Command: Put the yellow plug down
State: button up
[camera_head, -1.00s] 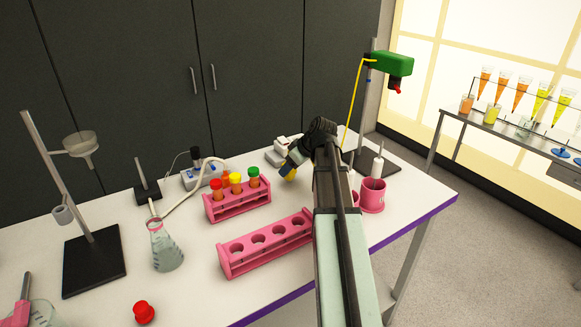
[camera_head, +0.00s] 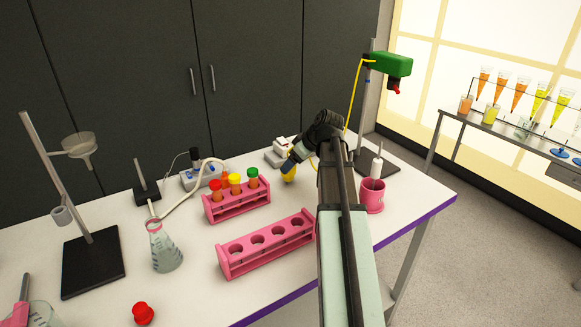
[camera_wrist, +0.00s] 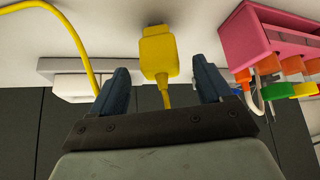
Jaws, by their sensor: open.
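The yellow plug (camera_head: 289,174) is at the table's back, just below my gripper (camera_head: 290,164). In the wrist view the yellow plug (camera_wrist: 159,50) lies between and just beyond the fingertips of my gripper (camera_wrist: 162,80), with a gap on both sides. The jaws are open and hold nothing. The plug seems to rest on the white tabletop (camera_wrist: 160,12), but I cannot tell for sure that it touches. Its yellow cord runs back between the fingers. A white socket block (camera_head: 282,153) stands right behind; it also shows in the wrist view (camera_wrist: 75,85).
A pink rack (camera_head: 238,205) with capped tubes stands left of my gripper; an empty pink rack (camera_head: 262,245) is in front. A pink cup (camera_head: 372,196) and a stand with a green device (camera_head: 388,64) are at right. A flask (camera_head: 164,248) stands at left.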

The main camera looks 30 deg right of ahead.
jog(key=v, duration=0.8)
jog(key=shift+s+r, duration=0.2)
jog(key=shift+r, duration=0.05)
